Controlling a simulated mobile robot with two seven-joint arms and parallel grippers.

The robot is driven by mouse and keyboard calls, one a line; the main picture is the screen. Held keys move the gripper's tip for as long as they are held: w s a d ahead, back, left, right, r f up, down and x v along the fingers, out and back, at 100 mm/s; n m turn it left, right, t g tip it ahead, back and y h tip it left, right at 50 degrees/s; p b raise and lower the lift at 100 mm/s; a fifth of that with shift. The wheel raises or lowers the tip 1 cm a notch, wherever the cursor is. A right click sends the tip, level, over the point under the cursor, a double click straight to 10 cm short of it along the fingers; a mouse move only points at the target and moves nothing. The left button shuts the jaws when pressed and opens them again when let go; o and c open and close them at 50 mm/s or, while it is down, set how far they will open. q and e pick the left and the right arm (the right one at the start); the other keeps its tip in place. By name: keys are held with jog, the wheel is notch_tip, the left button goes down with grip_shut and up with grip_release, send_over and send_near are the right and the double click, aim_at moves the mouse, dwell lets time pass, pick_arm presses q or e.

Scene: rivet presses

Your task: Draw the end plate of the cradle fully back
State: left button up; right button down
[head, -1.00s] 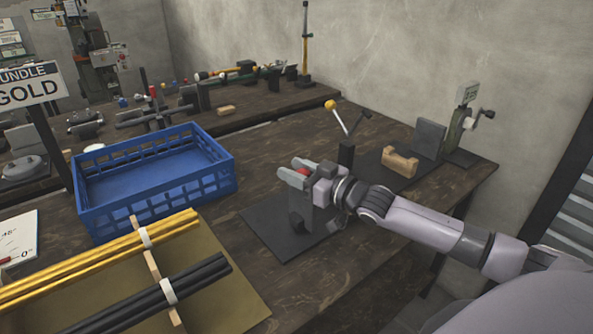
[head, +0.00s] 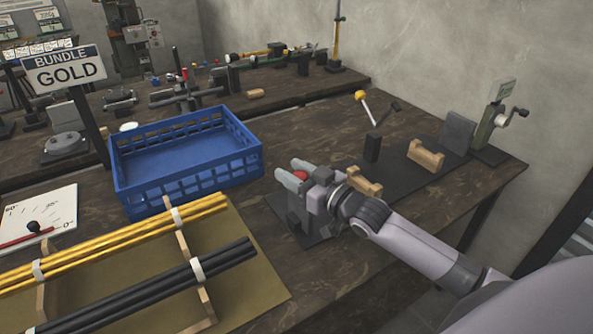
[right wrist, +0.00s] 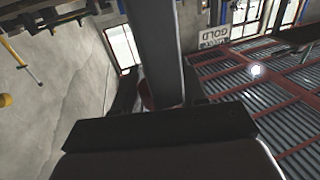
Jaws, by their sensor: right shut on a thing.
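The cradle stands on a dark base plate (head: 398,172) on the bench, with two wooden notched blocks, a near one (head: 365,183) and a far one (head: 425,155). A dark upright end plate (head: 296,212) stands at the base's near left end, with a red knob (head: 300,174) at its top. My right gripper (head: 294,175) is shut on the red knob, reaching in from the right and partly hiding the plate. In the right wrist view a dark upright bar (right wrist: 155,50) rises beyond the gripper, with a trace of red low down. My left gripper is not in view.
A lever with a yellow knob (head: 361,95) rises beside the blocks. A grey plate (head: 458,132) and a cranked device (head: 492,128) stand at the far end. A blue crate (head: 187,190) is left of the end plate; yellow and black rods (head: 225,262) lie in front.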

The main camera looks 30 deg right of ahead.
jog(key=c, duration=0.7)
grip_release()
jog(key=shift+a, duration=0.35)
jog(key=shift+s+d, duration=0.1)
jog(key=shift+d, duration=0.05)
jog(key=shift+s+d, duration=0.1)
jog(key=shift+s, duration=0.1)
jog(key=v, duration=0.6)
jog(key=shift+s, duration=0.25)
